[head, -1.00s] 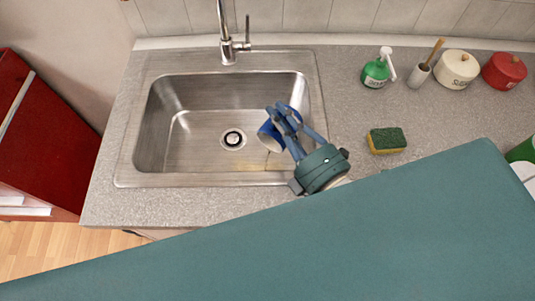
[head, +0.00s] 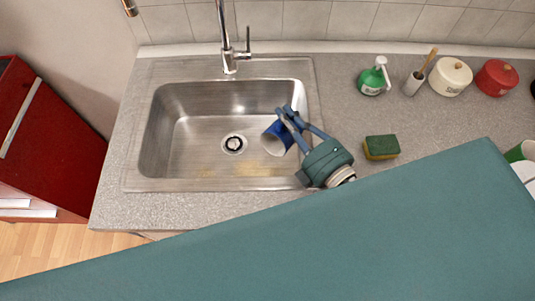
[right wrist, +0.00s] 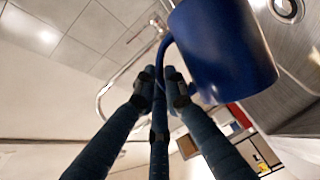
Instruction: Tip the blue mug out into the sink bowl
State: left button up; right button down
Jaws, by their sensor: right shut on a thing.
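The blue mug (head: 281,131) is tipped over above the right part of the steel sink bowl (head: 175,115), its pale open mouth facing down and left. My right gripper (head: 289,116) is shut on the mug's handle. In the right wrist view, the mug (right wrist: 225,50) hangs beside the fingertips of my right gripper (right wrist: 161,88), with the handle between them; its mouth is hidden there. A yellowish-brown wet patch (head: 245,170) lies on the bowl's floor near the front, below the mug. My left gripper is not in view.
The faucet (head: 229,50) stands behind the bowl, near its drain (head: 233,144). A green-yellow sponge (head: 381,147), soap dispenser (head: 374,78), brush holder (head: 413,83), white pot (head: 450,77) and red pot (head: 496,78) stand right of the sink. A large teal part covers the front.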

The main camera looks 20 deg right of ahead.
jog(key=shift+w+d+f+m, duration=0.25)
jog(key=shift+w+d+m, duration=0.05)
jog(key=shift+d, duration=0.05)
jog(key=w+d+m+p, duration=0.1)
jog(key=w+d+r+m+g+p, duration=0.1)
jog(key=p, duration=0.1)
jog(key=shift+d+m, duration=0.3)
jog(key=shift+m, duration=0.1)
jog(key=w+d+m+g+y+p, duration=0.1)
jog(key=w+d+m+p, duration=0.1)
jog(key=w+d+f+m+g+y+p, duration=0.1)
jog(key=d+m+g+p, duration=0.1)
jog(key=m+p, duration=0.1)
jog(key=w+d+f+m+g+y+p, duration=0.1)
jog(key=w+d+m+p, duration=0.1)
jog(key=m+p, duration=0.1)
jog(key=shift+w+d+f+g+y, duration=0.2)
jog(key=shift+w+d+g+y, duration=0.1)
jog(key=shift+d, duration=0.05)
